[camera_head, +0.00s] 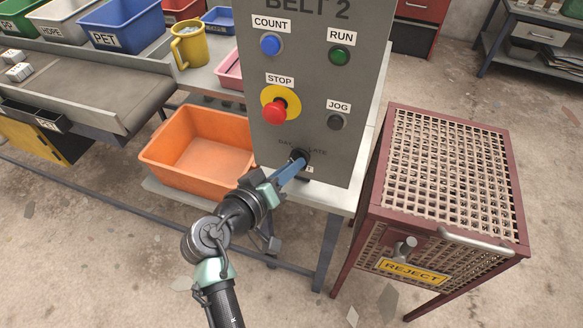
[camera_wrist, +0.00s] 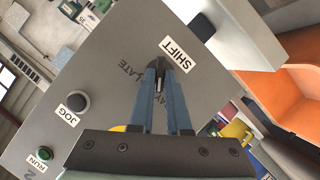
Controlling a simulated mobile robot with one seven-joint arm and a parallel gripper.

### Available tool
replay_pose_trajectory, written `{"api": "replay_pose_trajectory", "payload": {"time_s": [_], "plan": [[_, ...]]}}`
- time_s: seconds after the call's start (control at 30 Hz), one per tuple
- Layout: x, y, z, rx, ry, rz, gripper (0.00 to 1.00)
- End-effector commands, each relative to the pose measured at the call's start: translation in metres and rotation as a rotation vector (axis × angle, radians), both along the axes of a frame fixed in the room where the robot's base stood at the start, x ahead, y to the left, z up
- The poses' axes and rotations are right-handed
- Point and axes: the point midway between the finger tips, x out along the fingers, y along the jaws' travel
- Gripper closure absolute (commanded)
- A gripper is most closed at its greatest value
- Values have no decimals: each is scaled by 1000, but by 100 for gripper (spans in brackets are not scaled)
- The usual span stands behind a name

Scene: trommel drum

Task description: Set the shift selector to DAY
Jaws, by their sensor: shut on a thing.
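The shift selector (camera_head: 301,155) is a small dark knob low on the grey BELT 2 control panel (camera_head: 310,100). The faint words DAY and LATE stand just above it. My gripper (camera_head: 295,164) comes from below left with its blue fingers on the knob. In the wrist view the fingertips (camera_wrist: 160,68) are close together around the dark selector (camera_wrist: 159,78), beside the SHIFT label (camera_wrist: 178,54). The fingers partly cover the word DAY and most of the knob. I cannot tell which way the selector points.
Above the selector are the red STOP button (camera_head: 275,110), dark JOG button (camera_head: 336,122), green RUN button (camera_head: 339,56) and blue COUNT button (camera_head: 270,44). An orange bin (camera_head: 170,175) stands left. A red mesh REJECT cage (camera_head: 440,170) stands right. Open floor lies in front.

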Motion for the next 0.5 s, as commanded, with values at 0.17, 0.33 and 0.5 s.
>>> {"api": "replay_pose_trajectory", "payload": {"time_s": [0.17,0.33,0.5], "plan": [[0,1,-1,-71,23,0,100],[0,1,-1,-107,35,0,100],[0,0,-1,-118,39,-1,100]]}}
